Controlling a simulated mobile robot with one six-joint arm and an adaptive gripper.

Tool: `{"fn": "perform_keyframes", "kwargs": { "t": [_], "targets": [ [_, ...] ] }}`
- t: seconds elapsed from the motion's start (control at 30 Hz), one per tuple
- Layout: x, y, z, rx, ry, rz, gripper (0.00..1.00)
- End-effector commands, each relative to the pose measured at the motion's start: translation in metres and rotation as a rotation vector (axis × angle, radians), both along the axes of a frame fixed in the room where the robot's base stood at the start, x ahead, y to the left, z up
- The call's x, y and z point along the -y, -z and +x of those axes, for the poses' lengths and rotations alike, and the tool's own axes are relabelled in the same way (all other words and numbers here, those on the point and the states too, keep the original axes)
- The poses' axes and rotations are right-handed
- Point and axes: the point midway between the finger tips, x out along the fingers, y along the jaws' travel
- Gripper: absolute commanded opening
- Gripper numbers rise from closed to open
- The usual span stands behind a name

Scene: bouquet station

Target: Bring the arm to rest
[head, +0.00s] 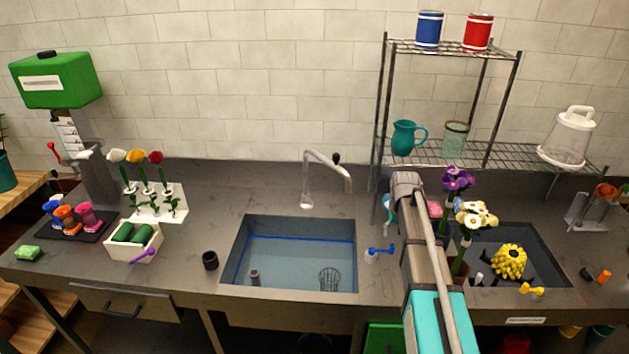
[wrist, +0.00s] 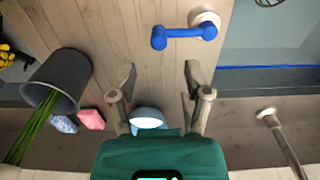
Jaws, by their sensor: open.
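My arm (head: 425,260) reaches from the bottom edge over the counter, just right of the sink, in the head view. My gripper (wrist: 160,88) shows in the wrist view with its two fingers spread apart and nothing held between them. A light-blue and white round object (wrist: 147,118) lies beyond it, near the left finger. The head view does not clearly show the fingers, as my arm links cover that spot. A blue-handled valve (wrist: 185,36) is ahead of the fingers; it also shows left of my arm in the head view (head: 380,250).
A dark vase with flower stems (wrist: 58,82) stands close by on the left in the wrist view. A pink block (wrist: 91,119) lies near it. The sink (head: 290,255) and faucet (head: 325,170) are left of my arm; a wire shelf (head: 450,152) is behind.

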Motion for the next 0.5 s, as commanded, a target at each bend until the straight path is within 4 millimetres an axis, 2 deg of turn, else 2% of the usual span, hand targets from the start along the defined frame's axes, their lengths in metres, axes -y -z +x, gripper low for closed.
{"fn": "perform_keyframes", "kwargs": {
  "t": [0.17, 0.5],
  "targets": [
    [-0.004, 0.0, -0.041, 0.0, 0.001, 0.0, 0.63],
    [-0.014, 0.0, -0.158, -0.001, 0.004, -0.001, 0.63]
  ]
}}
